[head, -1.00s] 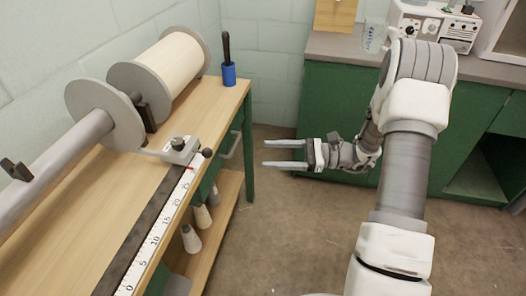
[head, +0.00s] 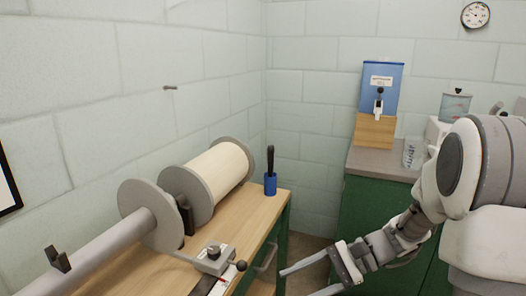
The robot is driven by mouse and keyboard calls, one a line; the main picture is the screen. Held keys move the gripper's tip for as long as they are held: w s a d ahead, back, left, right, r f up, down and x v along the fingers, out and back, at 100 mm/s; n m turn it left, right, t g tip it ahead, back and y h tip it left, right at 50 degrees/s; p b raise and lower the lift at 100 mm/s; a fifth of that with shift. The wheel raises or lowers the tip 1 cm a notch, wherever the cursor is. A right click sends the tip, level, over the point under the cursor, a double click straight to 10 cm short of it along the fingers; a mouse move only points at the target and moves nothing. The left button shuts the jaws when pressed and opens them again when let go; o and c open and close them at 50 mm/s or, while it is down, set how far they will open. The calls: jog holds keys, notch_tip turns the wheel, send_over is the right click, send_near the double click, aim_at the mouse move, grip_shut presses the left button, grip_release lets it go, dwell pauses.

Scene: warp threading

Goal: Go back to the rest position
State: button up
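My gripper (head: 304,281) is at the lower middle of the head view, to the right of the wooden workbench. Its two fingers point left and stand apart, with nothing seen between them. The lower finger is partly cut off by the bottom edge of the picture. My arm comes in from the right side.
The workbench (head: 188,254) carries a large beam roller with a cream thread spool (head: 222,170), and a blue holder (head: 270,184) with a dark-handled tool. A green cabinet (head: 362,210) stands at the back right, with a blue dispenser (head: 380,87) and a clear container (head: 413,153) on top.

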jog(key=s+d+r+n+t+h, duration=0.3)
jog(key=s+r+n+h, duration=0.2)
jog(key=s+n+h, duration=0.15)
jog(key=s+d+r+n+t+h, duration=0.3)
jog(key=s+r+n+t+h, duration=0.15)
jog(key=s+h, duration=0.2)
notch_tip(320, 180, up, 20)
jog(key=s+p, duration=0.1)
jog(key=p, duration=1.8)
jog(key=shift+d+f+n, duration=0.2)
jog(key=shift+d+n, duration=0.1)
jog(key=shift+f+g, duration=0.1)
jog(key=shift+g, duration=0.15)
